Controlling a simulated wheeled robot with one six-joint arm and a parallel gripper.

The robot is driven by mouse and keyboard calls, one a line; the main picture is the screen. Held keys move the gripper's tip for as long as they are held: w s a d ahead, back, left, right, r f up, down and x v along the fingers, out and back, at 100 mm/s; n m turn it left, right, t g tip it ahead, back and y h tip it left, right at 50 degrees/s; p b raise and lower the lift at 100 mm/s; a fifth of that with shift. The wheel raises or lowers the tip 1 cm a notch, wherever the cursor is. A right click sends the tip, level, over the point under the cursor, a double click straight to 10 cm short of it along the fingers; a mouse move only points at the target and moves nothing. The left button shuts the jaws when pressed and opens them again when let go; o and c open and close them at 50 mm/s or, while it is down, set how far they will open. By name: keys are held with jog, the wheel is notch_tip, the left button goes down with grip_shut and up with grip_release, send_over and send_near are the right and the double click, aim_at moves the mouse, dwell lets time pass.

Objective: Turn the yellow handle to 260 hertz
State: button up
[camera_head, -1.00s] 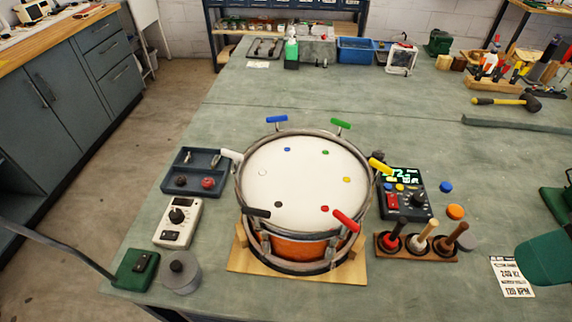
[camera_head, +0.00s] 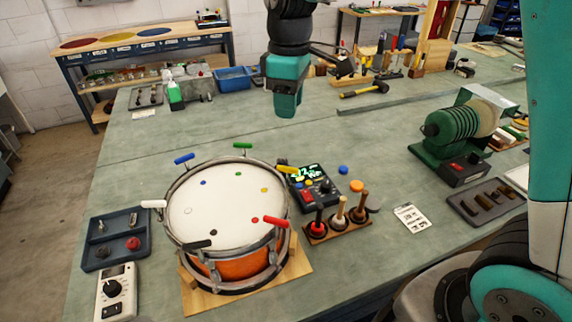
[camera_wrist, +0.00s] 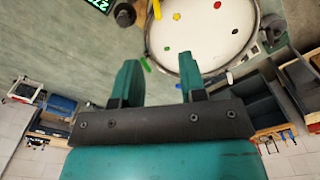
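The yellow handle (camera_head: 288,169) sticks out from the right rim of the drum (camera_head: 222,208), beside the dark tuner box (camera_head: 314,187) with a lit green display. In the wrist view the yellow handle (camera_wrist: 156,9) is at the top edge, close to the drum's rim. The display (camera_wrist: 104,4) is partly cut off there; its digits seem to begin with 27. My gripper (camera_head: 287,108) hangs over the bench behind the drum, well apart from the handle. In the wrist view its two fingers (camera_wrist: 159,80) are spread with nothing between them.
Green (camera_head: 243,146), blue (camera_head: 184,158), red (camera_head: 276,221), white and black handles ring the drum. A mallet rack (camera_head: 337,229) stands to its right. A tray (camera_head: 116,240) and meter (camera_head: 116,291) are on its left. A hammer (camera_head: 364,91) and green machine (camera_head: 452,130) lie farther right.

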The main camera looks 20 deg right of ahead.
aim_at(288, 167)
jog(key=f+p, duration=0.1)
jog(key=f, duration=0.4)
jog(key=f+p, duration=0.1)
jog(key=f, duration=0.5)
jog(key=f+p, duration=0.1)
jog(key=f, duration=0.5)
jog(key=shift+w+f+p, duration=0.25)
jog(key=shift+w+p, duration=0.05)
jog(key=shift+p, duration=0.1)
grip_shut()
